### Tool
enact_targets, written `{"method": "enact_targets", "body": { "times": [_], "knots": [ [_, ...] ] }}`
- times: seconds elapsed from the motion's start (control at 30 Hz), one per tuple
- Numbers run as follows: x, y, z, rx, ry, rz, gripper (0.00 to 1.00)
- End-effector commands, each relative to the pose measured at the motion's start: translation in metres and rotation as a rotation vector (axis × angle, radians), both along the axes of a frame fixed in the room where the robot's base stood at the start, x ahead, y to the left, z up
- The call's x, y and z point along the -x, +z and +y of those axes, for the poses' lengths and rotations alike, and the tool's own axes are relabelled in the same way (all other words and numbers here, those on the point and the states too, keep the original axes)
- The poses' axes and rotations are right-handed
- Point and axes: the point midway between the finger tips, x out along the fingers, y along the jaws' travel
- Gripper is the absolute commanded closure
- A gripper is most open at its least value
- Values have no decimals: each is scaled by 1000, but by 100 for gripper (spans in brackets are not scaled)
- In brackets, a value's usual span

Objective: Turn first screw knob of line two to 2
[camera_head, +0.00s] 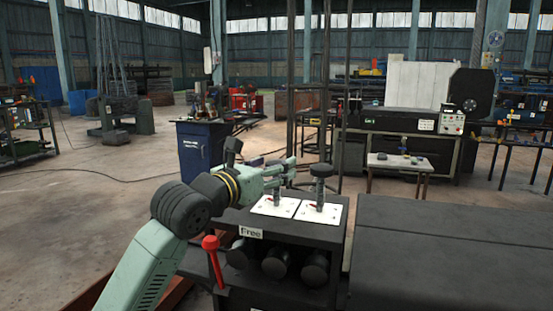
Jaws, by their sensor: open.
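Two screw knobs stand side by side on white plates with red marks, on top of a dark machine box (335,233). The right screw knob (321,171) has a black round head on a threaded stem and stands clear of my gripper. The left screw knob (277,195) shows its stem above its plate (274,208); its head is hidden by my gripper. My gripper (290,170) is open, level with the head of the left knob and pointing right. I cannot tell whether the fingers touch that knob. The marks on the plates are too small to read.
Several black round cylinders (275,262) stick out below. A large dark block (460,255) fills the right.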

Motion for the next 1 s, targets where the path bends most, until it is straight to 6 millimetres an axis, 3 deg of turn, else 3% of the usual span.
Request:
{"method": "enact_targets", "body": {
  "times": [0.2, 0.5, 1.0],
  "knots": [
    [-16, 1, -11, 0, 0, 0, 40],
    [-18, 0, -12, 0, 0, -1, 40],
    [-17, 0, -11, 1, 0, -1, 73]
  ]
}}
